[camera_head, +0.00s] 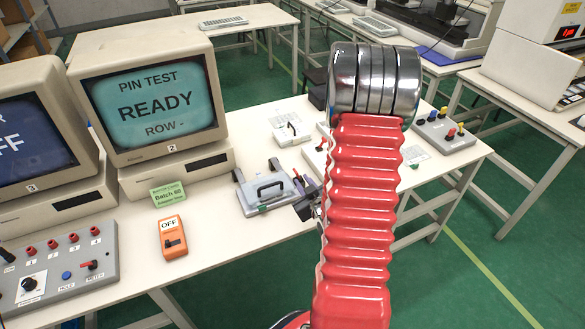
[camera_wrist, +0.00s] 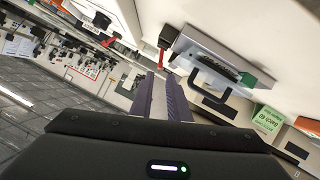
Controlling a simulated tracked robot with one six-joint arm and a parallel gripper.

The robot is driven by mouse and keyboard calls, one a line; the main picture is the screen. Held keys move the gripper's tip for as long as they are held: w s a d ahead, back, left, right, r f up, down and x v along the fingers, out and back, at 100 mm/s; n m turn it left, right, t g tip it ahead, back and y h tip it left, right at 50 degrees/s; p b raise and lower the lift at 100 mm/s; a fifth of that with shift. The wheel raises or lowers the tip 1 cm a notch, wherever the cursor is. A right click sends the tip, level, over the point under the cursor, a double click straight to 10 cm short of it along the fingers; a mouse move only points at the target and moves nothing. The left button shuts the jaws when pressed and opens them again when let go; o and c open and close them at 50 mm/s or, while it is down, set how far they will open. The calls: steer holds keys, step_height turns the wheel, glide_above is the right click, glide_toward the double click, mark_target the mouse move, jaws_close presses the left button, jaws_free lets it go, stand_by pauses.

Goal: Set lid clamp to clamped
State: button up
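A grey test fixture (camera_head: 266,194) with a flat lid and a black handle (camera_head: 270,189) lies on the table, right of the monitor. In the wrist view the fixture (camera_wrist: 218,52) is at the upper right, with its black handle (camera_wrist: 211,92) and a green part (camera_wrist: 248,80). A small lever with a black top and red below (camera_wrist: 166,38) stands at its left end; I cannot tell whether this is the lid clamp or how it is set. My gripper (camera_head: 305,201) is just right of the fixture, partly hidden by my red arm.
The monitor (camera_head: 153,103) reads PIN TEST READY. An orange switch box marked OFF (camera_head: 172,238) and a green card (camera_head: 168,194) lie left of the fixture. A small white device (camera_head: 293,134) is behind it. A button box (camera_head: 446,131) stands at the right.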

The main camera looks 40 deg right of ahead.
mark_target(297, 174)
steer(key=x, duration=1.3)
steer(key=shift+w+d+f, duration=0.1)
steer(key=shift+w+f, duration=0.05)
steer(key=shift+w, duration=0.1)
jaws_close()
